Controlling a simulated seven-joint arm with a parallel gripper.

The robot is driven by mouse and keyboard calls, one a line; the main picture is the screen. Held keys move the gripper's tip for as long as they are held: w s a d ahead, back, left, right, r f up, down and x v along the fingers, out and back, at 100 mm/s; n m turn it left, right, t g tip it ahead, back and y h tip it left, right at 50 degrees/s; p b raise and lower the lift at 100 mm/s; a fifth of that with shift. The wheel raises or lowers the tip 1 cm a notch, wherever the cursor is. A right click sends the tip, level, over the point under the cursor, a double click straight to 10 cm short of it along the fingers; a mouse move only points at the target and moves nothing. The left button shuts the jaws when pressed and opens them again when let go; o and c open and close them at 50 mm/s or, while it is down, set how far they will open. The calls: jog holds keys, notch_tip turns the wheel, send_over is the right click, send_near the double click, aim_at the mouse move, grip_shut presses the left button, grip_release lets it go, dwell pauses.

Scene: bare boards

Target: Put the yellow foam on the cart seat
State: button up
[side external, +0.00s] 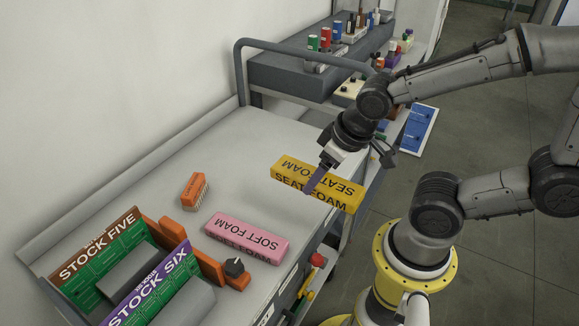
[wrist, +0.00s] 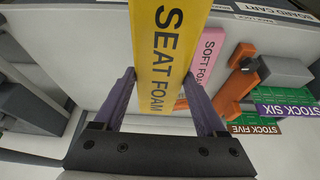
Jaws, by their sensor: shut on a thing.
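The yellow foam (side external: 290,169) is a long block lettered "SEAT FOAM". My gripper (side external: 318,180) is shut on it near its middle, with one finger down its near side. In the wrist view the foam (wrist: 165,60) lies between the two purple fingers of my gripper (wrist: 160,95). Whether its underside touches the white cart top is hard to tell. The cart top (side external: 240,140) is a pale flat surface with a raised back edge. No part is marked clearly as the seat.
A grey handle rail (side external: 300,50) and tool rack stand behind.

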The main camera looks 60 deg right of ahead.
aim_at(302, 164)
jog(key=shift+m, duration=0.3)
jog(key=w, duration=0.1)
jog(key=w+d+r, duration=0.1)
jog(key=w, duration=0.2)
jog(key=shift+d+r, duration=0.3)
jog(key=shift+d, duration=0.1)
jog(key=w+d+f+m+h, duration=0.1)
jog(key=w+d+m, duration=0.15)
jog(key=d, duration=0.35)
jog(key=w+d+f+m, duration=0.1)
jog(key=w+d+f, duration=0.15)
jog(key=d, duration=0.25)
jog(key=shift+g, duration=0.3)
jog(key=w+d+f, duration=0.1)
jog(key=w+f, duration=0.1)
jog(key=w, duration=0.2)
jog(key=w+d+f, duration=0.2)
jog(key=w+f, duration=0.1)
jog(key=w, duration=0.1)
jog(key=w+d+f, duration=0.1)
jog(key=w+f, duration=0.2)
jog(key=w, duration=0.1)
jog(key=shift+w+d, duration=0.25)
jog(key=shift+w+d+f, duration=0.2)
jog(key=shift+w+f, duration=0.3)
jog(key=shift+f, duration=0.1)
jog(key=shift+w+f+h, duration=0.1)
jog(key=shift+f+h, duration=0.2)
jog(key=shift+f, duration=1.25)
